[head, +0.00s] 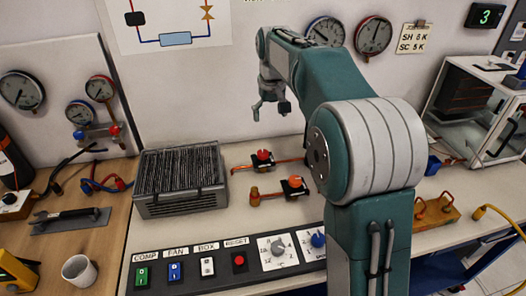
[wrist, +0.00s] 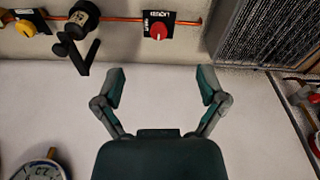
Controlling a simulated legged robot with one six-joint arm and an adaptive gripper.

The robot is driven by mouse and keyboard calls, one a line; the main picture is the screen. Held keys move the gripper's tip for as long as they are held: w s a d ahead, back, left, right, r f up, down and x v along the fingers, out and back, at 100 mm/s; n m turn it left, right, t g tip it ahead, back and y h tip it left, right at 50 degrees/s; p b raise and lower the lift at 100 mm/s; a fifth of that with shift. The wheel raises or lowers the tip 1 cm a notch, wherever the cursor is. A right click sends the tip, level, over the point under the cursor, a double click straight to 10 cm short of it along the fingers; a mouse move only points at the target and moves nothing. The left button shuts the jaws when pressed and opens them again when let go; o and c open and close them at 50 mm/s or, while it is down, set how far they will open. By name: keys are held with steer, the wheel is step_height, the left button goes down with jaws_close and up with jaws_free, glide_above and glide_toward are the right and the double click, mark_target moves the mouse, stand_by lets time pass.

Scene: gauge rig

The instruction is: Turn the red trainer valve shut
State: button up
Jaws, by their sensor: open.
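The red trainer valve (head: 263,155) is a red knob on a small black plate on a copper pipe, behind the orange-knobbed valve (head: 294,182) on the bench. In the wrist view a red knob (wrist: 158,31) on a black labelled plate sits at the top centre, on a copper pipe. Its grip bar looks roughly vertical in that picture. My gripper (head: 270,103) hangs above and behind the red valve in the head view. In the wrist view my gripper (wrist: 161,85) has its two fingers wide apart, nothing between them, clear of the knob.
A finned grey coil block (head: 180,180) stands left of the valves. A black cylindrical part with a handle (wrist: 80,24) and a yellow knob (wrist: 25,28) lie left along the pipe. A switch panel (head: 225,262) runs along the front. A gauge manifold (head: 97,132) stands at left.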

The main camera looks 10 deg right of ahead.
steer(key=g, duration=0.2)
glide_above(263, 152)
step_height(263, 152, down, 10)
steer(key=r, duration=0.1)
step_height(263, 152, down, 11)
steer(key=shift+f, duration=0.2)
steer(key=c, duration=1.2)
